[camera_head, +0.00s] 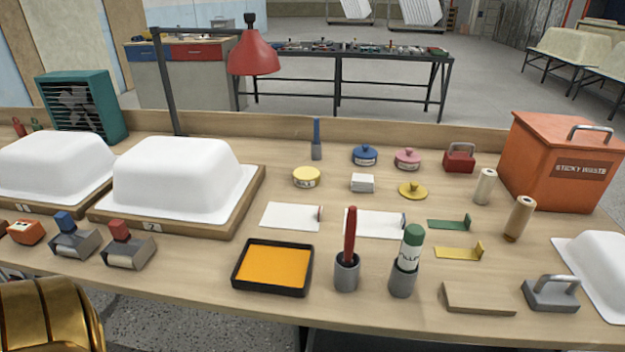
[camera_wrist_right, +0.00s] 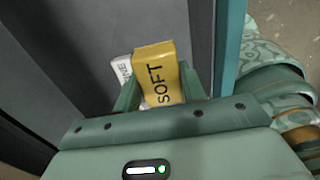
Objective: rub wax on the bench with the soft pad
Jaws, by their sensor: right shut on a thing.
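The soft pad (camera_wrist_right: 158,72) is a yellow block marked SOFT in the right wrist view. My right gripper (camera_wrist_right: 160,90) is shut on it, its green fingers on either side. The bench (camera_head: 200,262) is a wooden top across the head view. On it stands a round pale yellow tin (camera_head: 306,177), and a yellow knobbed lid (camera_head: 413,191) lies apart from it. Blue (camera_head: 365,156) and pink (camera_head: 407,159) knobbed tins stand farther back. The labels are too small to read, so I cannot tell which holds wax. Neither gripper shows in the head view.
A white block (camera_wrist_right: 122,69) with partly hidden letters is beside the pad, against dark grey surfaces. On the bench are white tub shells (camera_head: 180,172), an orange-filled tray (camera_head: 273,266), upright tools in grey holders (camera_head: 347,273), and an orange bin (camera_head: 548,165). Bare wood shows between them.

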